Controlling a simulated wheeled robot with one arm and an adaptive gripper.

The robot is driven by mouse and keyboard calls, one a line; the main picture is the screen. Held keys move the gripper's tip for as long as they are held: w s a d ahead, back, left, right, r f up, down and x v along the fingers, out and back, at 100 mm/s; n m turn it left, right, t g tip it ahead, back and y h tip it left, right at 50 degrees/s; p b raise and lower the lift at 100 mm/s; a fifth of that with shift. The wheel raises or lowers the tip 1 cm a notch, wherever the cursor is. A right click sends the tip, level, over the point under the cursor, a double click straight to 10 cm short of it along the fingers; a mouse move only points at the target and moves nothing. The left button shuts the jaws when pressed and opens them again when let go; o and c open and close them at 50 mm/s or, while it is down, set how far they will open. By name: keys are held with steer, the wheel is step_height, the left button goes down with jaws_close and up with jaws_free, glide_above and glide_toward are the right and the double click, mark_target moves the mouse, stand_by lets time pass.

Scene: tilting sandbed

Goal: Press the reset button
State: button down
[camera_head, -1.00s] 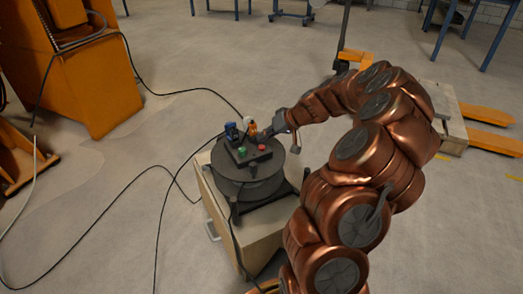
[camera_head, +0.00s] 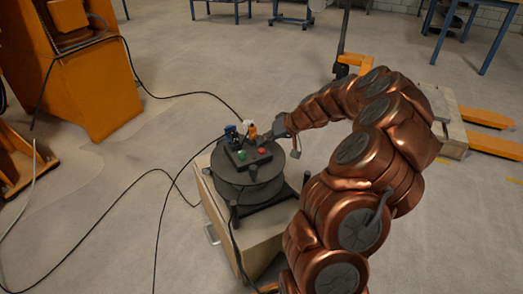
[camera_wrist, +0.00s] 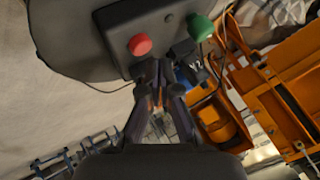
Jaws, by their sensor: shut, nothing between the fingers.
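A dark control box (camera_head: 250,154) sits on a round black turntable (camera_head: 248,190). It carries a red button (camera_head: 262,151) and a green button (camera_head: 241,155). The wrist view shows the red button (camera_wrist: 140,45) left of the fingertips and the green button (camera_wrist: 200,28) farther right on the box (camera_wrist: 170,22). I cannot read which one is labelled reset. My gripper (camera_wrist: 160,78) is shut and empty, with its tips close to the box edge between the two buttons. In the head view my gripper (camera_head: 266,136) is beside the box; contact cannot be told.
A blue item (camera_head: 231,132) and an orange-and-white item (camera_head: 250,130) stand behind the buttons. The turntable rests on a wooden cabinet (camera_head: 240,238). Black cables cross the floor at left. An orange machine (camera_head: 90,85) stands at the upper left, and a pallet truck (camera_head: 490,118) at right.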

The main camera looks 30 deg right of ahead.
mark_target(264, 150)
steer(key=shift+f, duration=0.15)
stand_by(0.4)
steer(key=shift+f+b, duration=0.25)
steer(key=shift+b, duration=0.1)
steer(key=shift+f+b, duration=0.35)
steer(key=shift+f, duration=0.2)
stand_by(0.8)
steer(key=shift+r, duration=0.15)
steer(key=shift+r+p, duration=0.35)
steer(key=shift+r, duration=0.45)
steer(key=shift+r+p, duration=0.95)
steer(key=shift+r, duration=1.55)
